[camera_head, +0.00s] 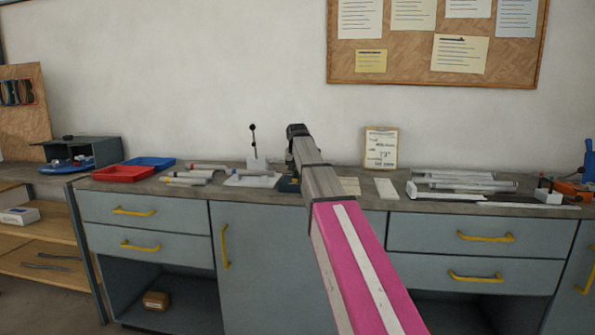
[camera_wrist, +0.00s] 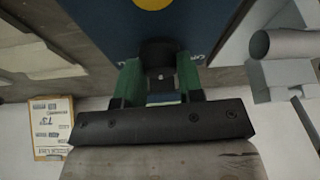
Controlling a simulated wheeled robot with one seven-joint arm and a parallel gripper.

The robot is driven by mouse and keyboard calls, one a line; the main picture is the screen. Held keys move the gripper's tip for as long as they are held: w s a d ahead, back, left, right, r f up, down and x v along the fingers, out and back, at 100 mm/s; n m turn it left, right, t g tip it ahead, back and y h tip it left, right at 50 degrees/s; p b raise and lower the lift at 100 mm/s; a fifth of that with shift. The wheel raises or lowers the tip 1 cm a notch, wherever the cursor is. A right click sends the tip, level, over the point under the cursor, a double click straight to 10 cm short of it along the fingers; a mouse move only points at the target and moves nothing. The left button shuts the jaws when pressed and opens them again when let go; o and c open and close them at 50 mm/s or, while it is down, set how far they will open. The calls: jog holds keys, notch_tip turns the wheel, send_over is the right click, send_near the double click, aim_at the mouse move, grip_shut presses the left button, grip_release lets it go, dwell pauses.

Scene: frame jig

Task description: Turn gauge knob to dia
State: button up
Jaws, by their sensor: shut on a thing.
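The gauge is a dark blue panel (camera_wrist: 205,15) at the top of the wrist view, with a yellow disc (camera_wrist: 155,3) cut by the frame edge. A black round knob (camera_wrist: 160,52) sits on it, with pale lettering partly hidden beside it. My gripper (camera_wrist: 160,78) has green fingers on both sides of the knob and is shut on it. The knob's pointer and setting cannot be read. In the head view my arm hides the gripper and most of the gauge; a bit of dark blue (camera_head: 288,185) shows beside the arm.
A card reading about 73° (camera_head: 381,148) leans at the wall, also seen in the wrist view (camera_wrist: 52,128). A stand with a black lever (camera_head: 255,160) is left of my arm. Red (camera_head: 123,174) and blue (camera_head: 153,163) trays, and metal bars (camera_head: 465,182) at right, occupy the bench.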

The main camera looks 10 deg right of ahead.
jog(key=o, duration=0.9)
jog(key=v, duration=1)
jog(key=shift+s+r, duration=0.1)
jog(key=shift+r, duration=0.25)
